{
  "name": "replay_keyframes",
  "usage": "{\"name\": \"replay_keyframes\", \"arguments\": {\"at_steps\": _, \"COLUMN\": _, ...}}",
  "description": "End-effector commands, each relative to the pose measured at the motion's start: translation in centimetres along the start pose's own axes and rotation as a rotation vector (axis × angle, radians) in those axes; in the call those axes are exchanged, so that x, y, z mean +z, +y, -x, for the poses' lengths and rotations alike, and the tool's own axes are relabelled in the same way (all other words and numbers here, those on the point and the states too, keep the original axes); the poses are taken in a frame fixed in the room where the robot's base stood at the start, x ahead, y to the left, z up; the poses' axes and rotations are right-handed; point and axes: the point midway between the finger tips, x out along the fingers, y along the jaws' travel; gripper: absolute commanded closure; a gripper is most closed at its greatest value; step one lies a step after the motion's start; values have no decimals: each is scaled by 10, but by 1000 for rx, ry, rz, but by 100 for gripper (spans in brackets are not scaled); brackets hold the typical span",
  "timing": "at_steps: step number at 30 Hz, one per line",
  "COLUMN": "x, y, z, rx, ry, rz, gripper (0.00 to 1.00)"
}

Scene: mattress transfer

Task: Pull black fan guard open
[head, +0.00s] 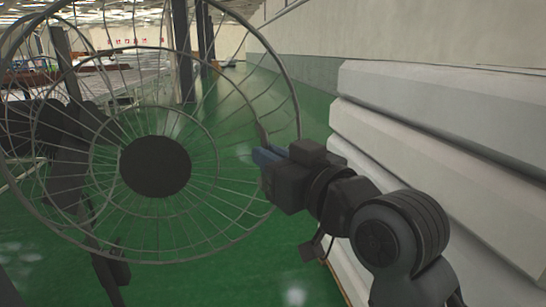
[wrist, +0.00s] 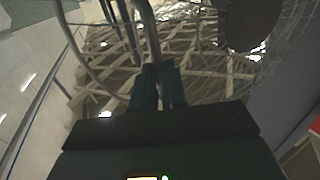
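The black fan guard (head: 298,105) is a round wire cage with a dark solid disc (head: 155,167) at its centre, filling the left half of the head view. A second wire ring shows behind the front one, with a gap between them at the upper right. My gripper (head: 262,157) is at the guard's right rim, beside a short dark tab there. In the wrist view, my gripper's fingers (wrist: 159,80) are close together around a dark bar of the guard (wrist: 146,25). The exact contact is partly hidden between the fingers.
Stacked pale mattress-like slabs (head: 430,150) stand close on the right, beside my arm. The green floor (head: 245,240) is open below and beyond the fan. Dark posts (head: 183,50) and a pale wall (head: 400,30) are farther back.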

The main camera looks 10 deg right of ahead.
Motion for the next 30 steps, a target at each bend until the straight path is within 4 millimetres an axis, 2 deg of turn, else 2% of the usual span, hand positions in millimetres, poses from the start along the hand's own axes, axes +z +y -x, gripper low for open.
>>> {"name": "replay_keyframes", "arguments": {"at_steps": 1, "x": 2, "y": -14, "z": -3, "rx": -32, "ry": -5, "rz": -2, "gripper": 86}}
{"name": "replay_keyframes", "arguments": {"at_steps": 9, "x": 2, "y": -12, "z": -2, "rx": -25, "ry": -4, "rz": -2, "gripper": 62}}
{"name": "replay_keyframes", "arguments": {"at_steps": 18, "x": 1, "y": -8, "z": 1, "rx": -18, "ry": -2, "rz": -1, "gripper": 62}}
{"name": "replay_keyframes", "arguments": {"at_steps": 22, "x": 2, "y": -8, "z": 15, "rx": -17, "ry": -2, "rz": -1, "gripper": 62}}
{"name": "replay_keyframes", "arguments": {"at_steps": 30, "x": 3, "y": -8, "z": 58, "rx": -18, "ry": -2, "rz": -1, "gripper": 62}}
